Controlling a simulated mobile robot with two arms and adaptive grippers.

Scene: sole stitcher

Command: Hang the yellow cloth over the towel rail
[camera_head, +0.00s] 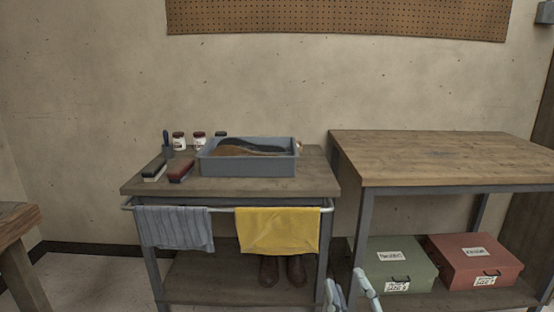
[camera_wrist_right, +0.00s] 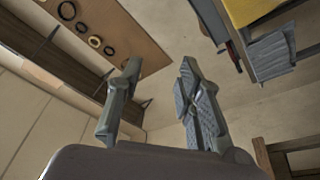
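The yellow cloth (camera_head: 278,231) hangs draped over the right part of the towel rail (camera_head: 222,209), along the front of a small workbench. Its top edge lies over the rail and its front hangs down flat. It also shows at the top of the right wrist view (camera_wrist_right: 250,10). My right gripper (camera_head: 350,290) is low in the head view, right of the cloth and apart from it. In the right wrist view its fingers (camera_wrist_right: 158,88) are spread with nothing between them. My left gripper is not in view.
A grey-blue cloth (camera_head: 175,228) hangs on the rail's left part. The bench holds a grey tray (camera_head: 247,168), brushes (camera_head: 181,171) and jars (camera_head: 179,141). A larger table (camera_head: 450,157) stands right, with green (camera_head: 400,262) and red (camera_head: 472,262) boxes below. Dark boots (camera_head: 283,271) stand behind the yellow cloth.

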